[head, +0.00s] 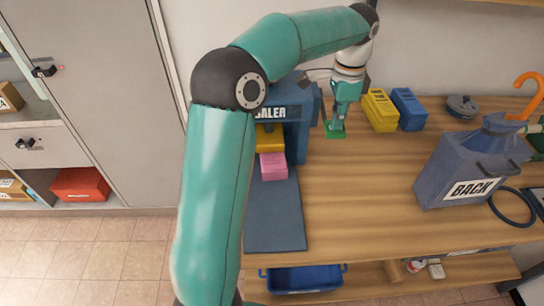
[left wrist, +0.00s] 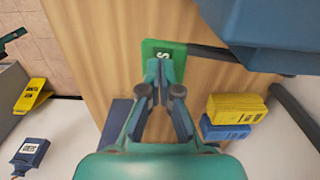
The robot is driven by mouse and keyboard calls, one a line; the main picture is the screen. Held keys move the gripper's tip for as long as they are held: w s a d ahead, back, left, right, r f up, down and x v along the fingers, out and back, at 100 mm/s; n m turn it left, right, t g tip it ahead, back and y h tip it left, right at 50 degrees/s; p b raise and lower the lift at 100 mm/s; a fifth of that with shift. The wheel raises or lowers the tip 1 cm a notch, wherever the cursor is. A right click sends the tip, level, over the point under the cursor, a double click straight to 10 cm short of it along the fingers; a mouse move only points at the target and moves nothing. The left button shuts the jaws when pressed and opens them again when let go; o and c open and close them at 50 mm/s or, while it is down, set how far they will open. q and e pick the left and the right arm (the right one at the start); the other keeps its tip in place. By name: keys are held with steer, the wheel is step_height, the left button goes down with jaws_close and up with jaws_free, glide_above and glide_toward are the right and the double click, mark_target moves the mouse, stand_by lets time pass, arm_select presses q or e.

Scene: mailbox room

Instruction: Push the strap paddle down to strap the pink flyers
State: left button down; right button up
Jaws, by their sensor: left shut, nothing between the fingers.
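The blue baler (head: 292,135) stands at the back of the wooden bench, partly hidden behind my left arm. The pink flyers (head: 273,166) lie stacked in its opening, below a yellow block (head: 269,138). The green strap paddle (head: 336,134), marked with an S, sticks out to the right of the baler; it also shows in the left wrist view (left wrist: 165,52) on a dark lever. My left gripper (head: 338,120) points down over the paddle with its fingers shut and empty. In the left wrist view its fingertips (left wrist: 163,68) overlap the paddle's edge; I cannot tell whether they touch. My right gripper is not in view.
Yellow (head: 380,109) and blue (head: 409,109) boxes stand just right of the gripper. A grey-blue container labelled BACK (head: 455,168) stands farther right. A dark mat (head: 275,218) lies before the baler. The middle of the bench is clear.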

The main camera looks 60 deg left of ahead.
arm_select(q)
steer(key=shift+f, duration=0.2)
steer(key=shift+f, duration=0.55)
steer(key=shift+b, duration=0.3)
steer(key=shift+a+f, duration=0.1)
steer(key=shift+f, duration=0.3)
steer(key=shift+r, duration=0.1)
stand_by(0.4)
step_height(320, 180, up, 11)
steer(key=p, duration=1.1)
steer(key=shift+w, duration=0.1)
